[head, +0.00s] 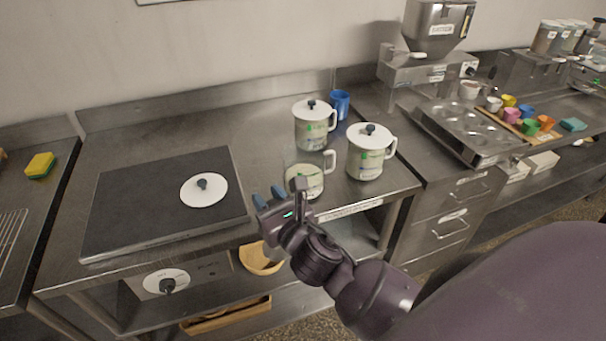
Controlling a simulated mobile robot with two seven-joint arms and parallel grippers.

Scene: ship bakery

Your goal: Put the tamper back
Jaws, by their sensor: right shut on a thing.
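My right gripper (279,197) reaches in from the lower right, over the front edge of the steel counter. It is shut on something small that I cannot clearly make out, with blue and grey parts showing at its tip. It is just left of and in front of an open canister (305,182), overlapping it in the picture; I cannot tell if they touch. I cannot identify the tamper for certain anywhere in view. My left gripper is not in view.
A white lid (204,190) lies on the dark hotplate (125,207). Two lidded canisters (311,126) (366,158) and a blue cup (340,103) stand nearby. A grinder (436,30), a muffin tin (465,128) and coloured cups (513,115) are at right. Bare counter lies behind the hotplate.

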